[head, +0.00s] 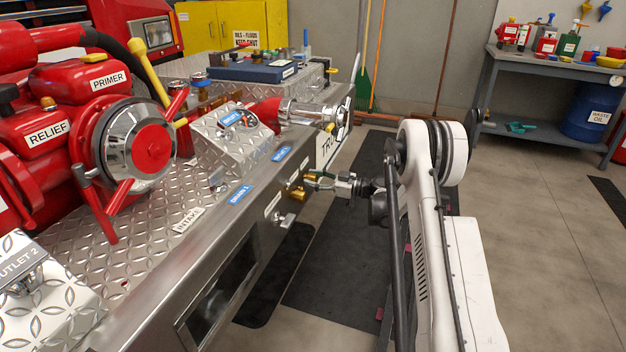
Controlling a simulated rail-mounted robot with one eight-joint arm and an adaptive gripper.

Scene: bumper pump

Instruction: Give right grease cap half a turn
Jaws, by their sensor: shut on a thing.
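Two small brass grease caps stick out of the front face of the steel bumper. The left grease cap (297,194) is free and in plain view. The right grease cap (309,176) is just beyond it, partly hidden by the fingers. My gripper (316,179) reaches in from the right, roughly level, and its fingers are shut on the right grease cap. The cap's turn angle is too small to make out.
A silver drain valve (284,220) juts from the bumper face (240,245) left of the caps. The floor in front is clear. A grey workbench (545,67) stands at the back right.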

